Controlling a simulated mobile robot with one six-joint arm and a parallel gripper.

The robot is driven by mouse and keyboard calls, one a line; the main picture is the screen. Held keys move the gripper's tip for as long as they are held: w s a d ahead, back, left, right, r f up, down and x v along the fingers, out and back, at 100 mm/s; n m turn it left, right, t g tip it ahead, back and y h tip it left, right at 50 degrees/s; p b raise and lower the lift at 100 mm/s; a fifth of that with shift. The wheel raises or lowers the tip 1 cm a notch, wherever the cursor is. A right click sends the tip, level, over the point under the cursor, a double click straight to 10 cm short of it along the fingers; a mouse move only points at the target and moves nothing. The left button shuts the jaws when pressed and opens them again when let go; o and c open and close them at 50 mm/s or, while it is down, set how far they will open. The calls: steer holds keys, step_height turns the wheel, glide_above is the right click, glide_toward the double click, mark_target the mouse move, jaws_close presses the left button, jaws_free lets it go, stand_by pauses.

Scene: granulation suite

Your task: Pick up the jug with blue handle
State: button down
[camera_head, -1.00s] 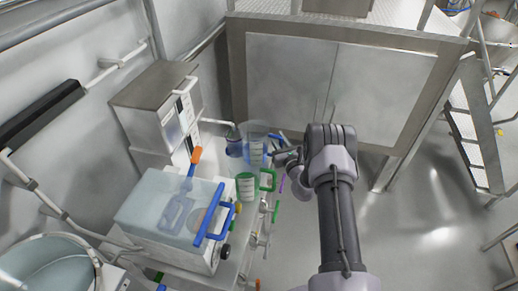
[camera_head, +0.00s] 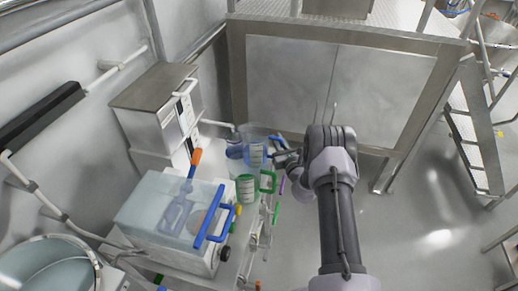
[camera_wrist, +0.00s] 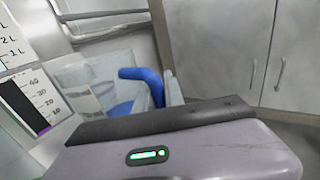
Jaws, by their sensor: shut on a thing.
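The clear jug with the blue handle (camera_head: 256,149) is at the far end of the side counter and has markings on its side. Its blue handle shows on its right, and also in the wrist view (camera_wrist: 146,82). My gripper (camera_head: 284,156) is at the handle side of this jug and is shut on it; the fingertips are largely hidden. In the wrist view the gripper body covers the lower part and the jug is partly cut off. I cannot tell whether the jug's base touches the counter.
A clear jug with a green handle (camera_head: 246,188) stands just nearer. A clear-lidded box (camera_head: 160,210) with blue handles fills the near counter. A metal-topped unit (camera_head: 158,110) stands behind, left. A steel cabinet (camera_head: 300,85) is beyond the gripper. Open floor (camera_head: 420,230) lies to the right.

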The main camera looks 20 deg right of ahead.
stand_by(0.9)
step_height(320, 180, up, 18)
steer(key=p, duration=0.5)
stand_by(1.2)
